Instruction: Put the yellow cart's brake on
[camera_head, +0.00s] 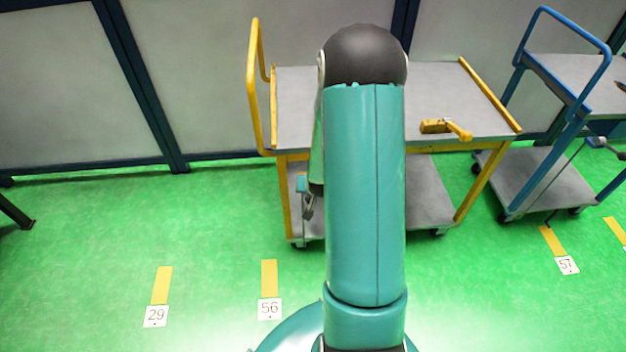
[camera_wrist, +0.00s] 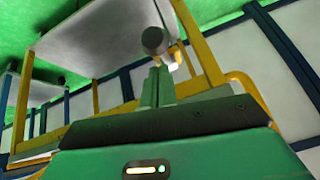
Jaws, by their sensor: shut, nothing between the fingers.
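The yellow cart (camera_head: 490,123) stands in front of the wall, with grey trays and its tall yellow handle (camera_head: 254,95) at the left. My arm hides its middle. My gripper (camera_head: 308,210) hangs by the cart's front-left leg, partly hidden by my arm. In the tilted wrist view, the gripper's fingers (camera_wrist: 157,70) are shut and empty. Just beyond their tips is a dark round knob (camera_wrist: 154,40), seen against the cart's grey lower tray (camera_wrist: 90,38). It looks like the brake knob. I cannot tell whether the fingers touch it, or how the brake is set.
A yellow tool (camera_head: 436,126) lies on the cart's top tray. A blue cart (camera_head: 535,180) with a dark-knobbed lever (camera_head: 598,141) stands close at the right. Numbered floor plates 29 (camera_head: 155,316), 56 (camera_head: 269,309) and 57 (camera_head: 567,265) lie in front.

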